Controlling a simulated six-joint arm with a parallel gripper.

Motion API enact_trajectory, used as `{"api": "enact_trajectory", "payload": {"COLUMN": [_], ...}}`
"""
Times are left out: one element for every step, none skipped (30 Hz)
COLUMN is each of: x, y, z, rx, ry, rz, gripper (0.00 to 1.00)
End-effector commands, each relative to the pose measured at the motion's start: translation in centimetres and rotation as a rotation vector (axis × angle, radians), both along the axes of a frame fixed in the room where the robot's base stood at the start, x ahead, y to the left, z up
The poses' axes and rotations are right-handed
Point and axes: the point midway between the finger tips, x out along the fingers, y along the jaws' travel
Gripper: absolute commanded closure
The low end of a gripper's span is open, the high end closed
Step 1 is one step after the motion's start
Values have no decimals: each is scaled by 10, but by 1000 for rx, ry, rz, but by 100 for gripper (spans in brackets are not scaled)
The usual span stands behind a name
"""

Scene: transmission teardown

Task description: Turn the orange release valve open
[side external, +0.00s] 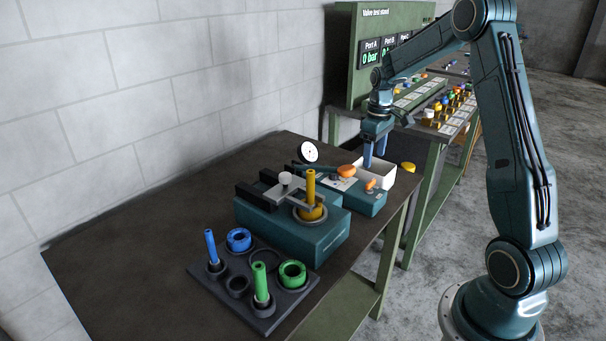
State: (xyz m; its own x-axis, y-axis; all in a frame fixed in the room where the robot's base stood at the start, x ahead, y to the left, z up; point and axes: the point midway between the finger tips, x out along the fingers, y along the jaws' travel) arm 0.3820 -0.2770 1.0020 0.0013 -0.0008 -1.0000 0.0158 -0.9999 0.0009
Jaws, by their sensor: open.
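Two orange parts sit on the teal block (369,204) at the right end of the bench: a larger orange knob (347,170) and a smaller orange handle (370,184) nearer the front edge. I cannot tell from their look alone which is the release valve. My gripper (374,157) points down with its blue fingers apart and nothing seen between them. Contact with either orange part is not visible.
A teal fixture (290,232) holds a yellow shaft (310,188). A round gauge (309,152) stands behind it. A dark tray (225,288) with blue and green parts lies at the front. A green valve test stand (345,60) rises behind. The bench's left side is clear.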

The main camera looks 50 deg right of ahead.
Motion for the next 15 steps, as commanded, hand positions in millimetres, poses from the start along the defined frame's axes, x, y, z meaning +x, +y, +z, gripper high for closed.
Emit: {"api": "enact_trajectory", "payload": {"x": [1, 1, 1, 1, 1, 0, 0, 1, 1, 1, 1, 0, 0, 0, 0], "y": [0, 0, 0, 0, 0, 0, 0, 0, 0, 0, 0, 0, 0, 0, 0], "z": [10, 15, 21, 26, 30, 35, 39, 42, 46, 49, 51, 53, 55, 56, 57], "rx": [-3, -2, -3, -2, -3, -2, -2, -2, -2, -2, -2, -1, -1, 0, 0], "ry": [-4, -3, -4, -3, -4, -3, -3, -3, -3, -2, -2, -2, -1, -1, 0], "rz": [0, 0, 0, 0, 0, 1, 1, 1, 1, 1, 1, 1, 1, 1, 1], "gripper": [33, 33, 33, 33, 33, 33, 33, 33, 33, 33, 33, 33, 33, 33, 33]}}
